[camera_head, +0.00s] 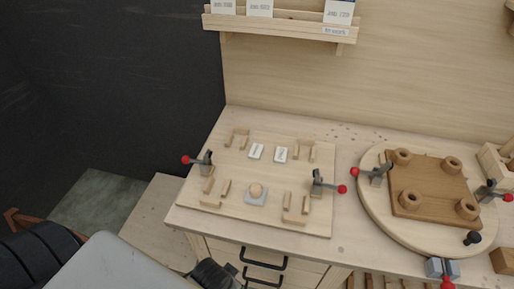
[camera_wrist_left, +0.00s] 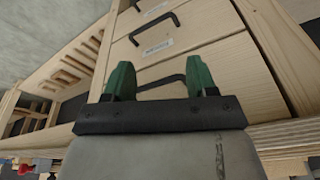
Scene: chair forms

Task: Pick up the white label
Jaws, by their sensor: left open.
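Two small white labels lie flat near the middle of the wooden board (camera_head: 228,202) on the bench: a left white label (camera_head: 256,151) and a right white label (camera_head: 280,154), each with a dark mark. Which one the task means I cannot tell. My left gripper (camera_wrist_left: 159,78) has green fingers spread apart, with nothing between them, in front of the drawers. In the head view only my left arm shows at the bottom left, below and apart from the board; its fingers are hidden. My right gripper is not in view.
Toggle clamps with red knobs (camera_head: 186,160) and (camera_head: 341,189) stand at the board's sides, with wooden blocks and a round knob (camera_head: 256,190) between. A round turntable (camera_head: 372,209) carries a brown seat plate. A shelf (camera_head: 283,28) holds cards. Drawers with black handles (camera_wrist_left: 160,84) face my gripper.

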